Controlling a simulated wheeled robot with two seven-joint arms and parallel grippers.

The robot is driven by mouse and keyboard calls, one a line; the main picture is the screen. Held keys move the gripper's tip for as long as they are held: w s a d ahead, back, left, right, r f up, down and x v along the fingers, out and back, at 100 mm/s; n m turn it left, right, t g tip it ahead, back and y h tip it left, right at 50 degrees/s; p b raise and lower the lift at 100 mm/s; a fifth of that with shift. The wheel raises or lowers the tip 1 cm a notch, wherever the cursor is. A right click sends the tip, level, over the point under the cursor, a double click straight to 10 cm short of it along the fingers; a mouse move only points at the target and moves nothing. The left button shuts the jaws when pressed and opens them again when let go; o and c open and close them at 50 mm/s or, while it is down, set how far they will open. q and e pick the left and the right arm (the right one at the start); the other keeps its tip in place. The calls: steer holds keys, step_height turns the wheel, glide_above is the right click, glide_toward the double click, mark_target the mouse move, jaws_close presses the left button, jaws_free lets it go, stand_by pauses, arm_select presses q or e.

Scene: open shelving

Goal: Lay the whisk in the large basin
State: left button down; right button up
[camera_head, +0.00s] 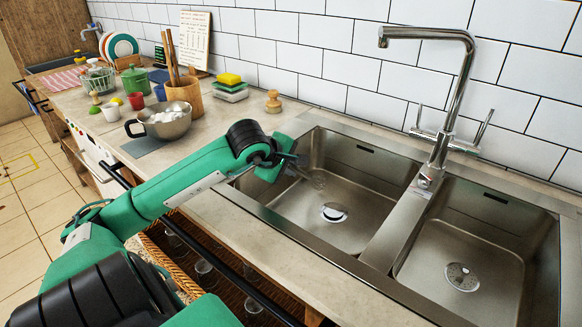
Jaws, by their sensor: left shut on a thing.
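My left gripper (286,163) is over the left edge of the large basin (352,170), the left one of two steel sinks. It is shut on the whisk (314,179), whose thin wire end points right and down inside the basin. The whisk is small and grey against the steel, and its handle is mostly hidden by the gripper. I cannot tell whether its wires touch the basin wall or floor. A round drain (334,212) shows in the basin floor. My right gripper is not in view.
A tall chrome tap (462,95) stands behind the divider, beside the smaller right basin (470,225). A metal pan (165,124), a wooden utensil crock (186,96), sponges (230,84) and a wooden peg-like item (273,103) stand on the counter to the left.

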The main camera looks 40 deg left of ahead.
arm_select(q)
steer(key=c, duration=1.3)
jaws_free()
steer(key=shift+s, duration=0.1)
steer(key=v, duration=1.3)
steer(key=shift+s+r, duration=0.15)
steer(key=shift+r, duration=0.15)
